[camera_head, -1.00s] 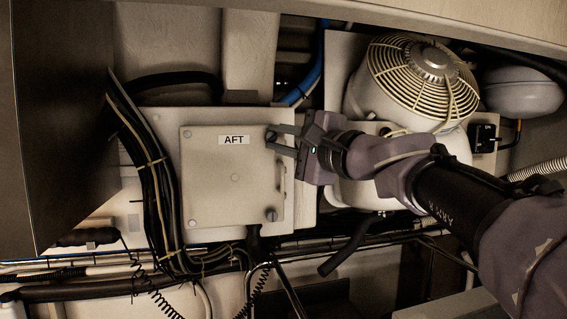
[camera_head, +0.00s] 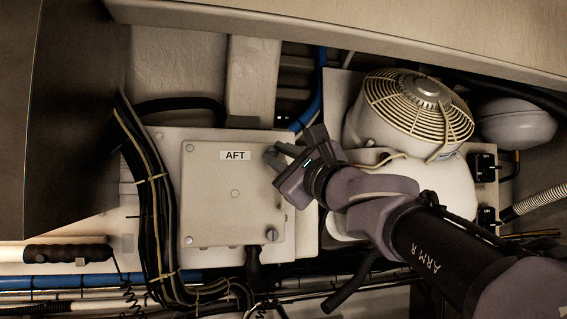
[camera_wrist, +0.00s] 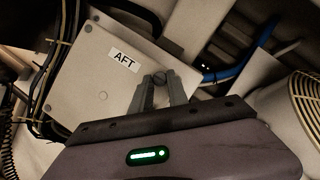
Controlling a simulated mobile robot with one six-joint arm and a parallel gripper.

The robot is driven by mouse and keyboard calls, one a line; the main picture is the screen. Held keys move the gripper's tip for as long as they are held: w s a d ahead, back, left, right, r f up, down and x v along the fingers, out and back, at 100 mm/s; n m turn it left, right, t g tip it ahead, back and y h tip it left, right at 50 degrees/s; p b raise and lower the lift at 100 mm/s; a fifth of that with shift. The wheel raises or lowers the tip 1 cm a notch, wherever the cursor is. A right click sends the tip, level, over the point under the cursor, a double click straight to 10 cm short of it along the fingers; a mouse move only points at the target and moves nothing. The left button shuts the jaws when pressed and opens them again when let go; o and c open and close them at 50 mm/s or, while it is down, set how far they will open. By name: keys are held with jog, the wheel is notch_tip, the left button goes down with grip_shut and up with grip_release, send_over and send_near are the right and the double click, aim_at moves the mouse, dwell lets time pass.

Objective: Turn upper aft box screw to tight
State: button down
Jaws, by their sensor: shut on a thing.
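The aft box (camera_head: 235,200) is a pale square cover with an AFT label (camera_head: 235,155) near its top; it also shows tilted in the wrist view (camera_wrist: 100,90). My gripper (camera_head: 272,155) is at the box's upper right corner, with its fingers shut on the upper aft box screw. In the wrist view the fingertips (camera_wrist: 158,78) close around the dark screw head, which is mostly hidden between them. A second screw (camera_head: 271,235) sits at the lower right corner of the cover.
A fan with a cream wire guard (camera_head: 418,100) stands to the right of the box. Dark cable bundles (camera_head: 150,190) run down its left side. A blue hose (camera_head: 312,105) passes above my gripper. Black switches (camera_head: 485,167) sit at the far right.

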jog(key=shift+r, duration=0.15)
jog(key=c, duration=1.3)
grip_release()
